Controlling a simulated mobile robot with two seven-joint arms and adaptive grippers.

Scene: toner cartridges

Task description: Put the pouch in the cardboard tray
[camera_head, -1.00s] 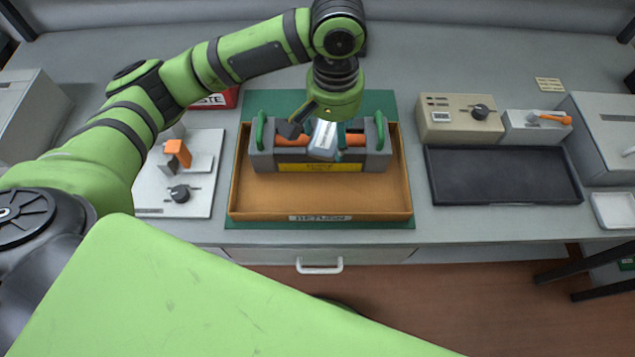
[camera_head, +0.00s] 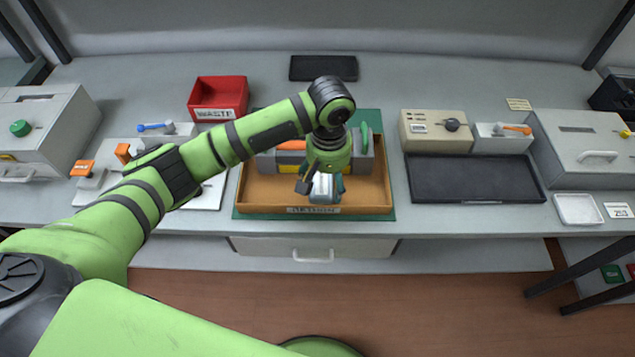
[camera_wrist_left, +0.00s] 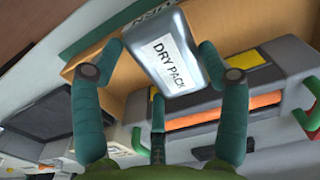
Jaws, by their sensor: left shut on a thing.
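The pouch (camera_head: 325,193) is silver-grey, and its white label reads DRY PACK in the left wrist view (camera_wrist_left: 172,62). My left gripper (camera_head: 322,184) points down and is shut on the pouch; its teal fingers sit on both sides of it in the wrist view (camera_wrist_left: 148,60). The cardboard tray (camera_head: 258,193) is brown, with a RETURN label on its front. The pouch is over the tray's front part, near its front wall. Its exact height above the tray floor is hard to tell. My right gripper is not in view.
A grey toner cartridge (camera_head: 266,163) with an orange roller fills the tray's back part, partly hidden by my arm. A red WASTE bin (camera_head: 218,95) stands behind left. A black mat (camera_head: 473,178) and a beige device (camera_head: 434,128) are on the right.

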